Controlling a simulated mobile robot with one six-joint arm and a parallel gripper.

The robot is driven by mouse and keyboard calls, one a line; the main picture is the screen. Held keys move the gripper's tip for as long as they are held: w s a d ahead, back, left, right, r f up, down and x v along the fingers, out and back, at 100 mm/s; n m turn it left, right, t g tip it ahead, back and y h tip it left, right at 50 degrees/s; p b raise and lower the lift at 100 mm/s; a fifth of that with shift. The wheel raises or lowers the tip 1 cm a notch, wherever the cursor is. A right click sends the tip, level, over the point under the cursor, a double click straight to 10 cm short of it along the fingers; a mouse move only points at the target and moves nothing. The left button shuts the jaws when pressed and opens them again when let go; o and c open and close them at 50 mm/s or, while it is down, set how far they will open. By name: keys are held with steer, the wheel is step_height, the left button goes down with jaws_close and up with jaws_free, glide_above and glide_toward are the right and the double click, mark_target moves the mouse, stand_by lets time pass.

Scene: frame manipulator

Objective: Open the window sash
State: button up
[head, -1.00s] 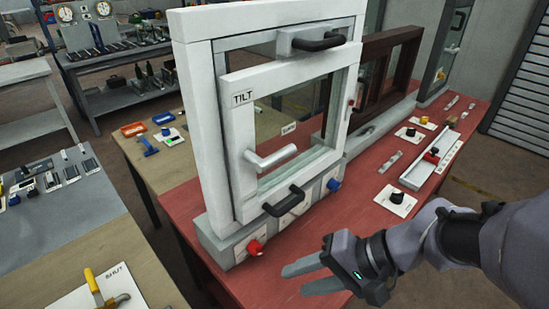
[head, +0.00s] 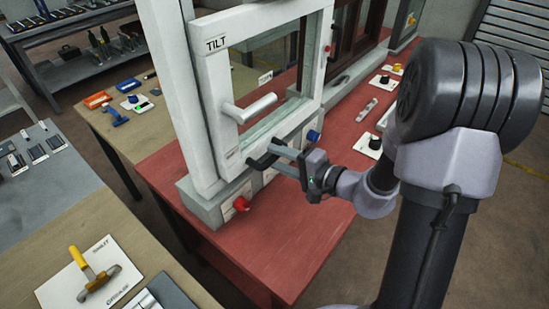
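The white window sash (head: 212,80), labelled TILT at its top left corner, stands in its white outer frame (head: 170,90) on the red bench. A grey lever handle (head: 250,108) sticks out from the sash, pointing up and right. A black pull handle (head: 258,164) is on the lower rail. My gripper (head: 274,158) is at this pull handle, coming from the right, its two grey fingers apart. The fingertips are close to the pull handle and cover part of it; I cannot tell whether they touch it.
A red knob (head: 241,204) and a blue knob (head: 313,136) sit on the grey base below the sash. A brown window frame (head: 352,35) stands behind. The red bench (head: 270,240) is clear in front. A board with a yellow-handled lever (head: 78,257) lies at lower left.

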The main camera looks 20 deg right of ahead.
steer(key=shift+x, duration=0.85)
jaws_close()
stand_by(0.8)
